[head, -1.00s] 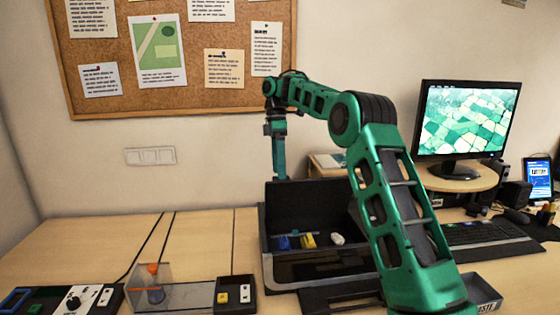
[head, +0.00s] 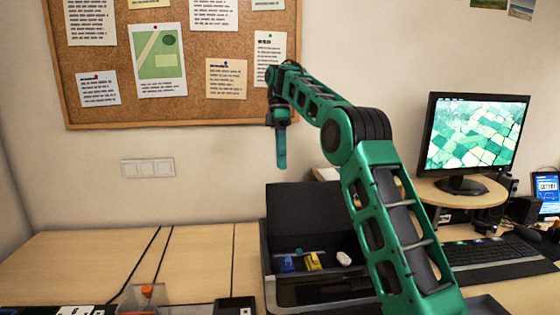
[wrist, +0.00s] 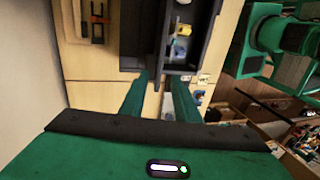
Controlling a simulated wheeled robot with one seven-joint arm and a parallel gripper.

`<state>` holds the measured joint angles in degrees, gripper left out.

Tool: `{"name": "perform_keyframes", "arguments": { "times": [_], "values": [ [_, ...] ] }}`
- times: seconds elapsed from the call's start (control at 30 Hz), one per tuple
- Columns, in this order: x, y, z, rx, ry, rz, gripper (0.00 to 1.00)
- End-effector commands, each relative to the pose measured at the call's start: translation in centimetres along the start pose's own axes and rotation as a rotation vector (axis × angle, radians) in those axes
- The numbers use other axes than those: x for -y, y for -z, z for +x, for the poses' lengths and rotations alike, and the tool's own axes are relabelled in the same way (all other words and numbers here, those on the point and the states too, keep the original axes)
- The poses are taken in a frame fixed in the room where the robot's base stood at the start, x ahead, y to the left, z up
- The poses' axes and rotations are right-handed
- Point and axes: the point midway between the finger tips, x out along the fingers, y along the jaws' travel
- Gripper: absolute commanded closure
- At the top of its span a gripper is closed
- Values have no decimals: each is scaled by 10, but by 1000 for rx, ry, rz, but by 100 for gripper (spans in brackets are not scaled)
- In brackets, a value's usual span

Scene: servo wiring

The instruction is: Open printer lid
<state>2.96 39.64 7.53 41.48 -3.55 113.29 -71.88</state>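The black printer (head: 268,283) stands on the desk in the head view. Its dark lid (head: 305,208) stands raised at the back, and the inside is exposed, with blue (head: 287,264), yellow (head: 313,261) and white (head: 344,258) pieces in it. My gripper (head: 281,165) points down above the lid's upper left edge, apart from it. In the wrist view my gripper (wrist: 161,78) has its two green fingers apart with nothing held between them. The printer also shows in the wrist view (wrist: 205,45), beyond the fingertips.
A monitor (head: 475,135) on a wooden stand and a keyboard (head: 490,252) are at the right. A small clear case with an orange part (head: 147,291) is at the front left. The desk (head: 80,265) left of the printer is mostly clear. A corkboard (head: 180,110) hangs behind.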

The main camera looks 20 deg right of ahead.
Motion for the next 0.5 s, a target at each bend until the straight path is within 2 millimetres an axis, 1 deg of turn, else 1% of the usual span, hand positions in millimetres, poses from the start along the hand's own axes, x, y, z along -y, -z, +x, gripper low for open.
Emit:
{"name": "perform_keyframes", "arguments": {
  "times": [0.37, 0.4, 0.47, 0.5],
  "values": [
    [2, 0, -4, -3, -2, 0, 71],
    [2, 0, -4, -3, -2, 0, 74],
    [2, 0, -4, -3, -3, 4, 88],
    [1, 0, -4, -4, -6, 14, 97]
  ]
}}
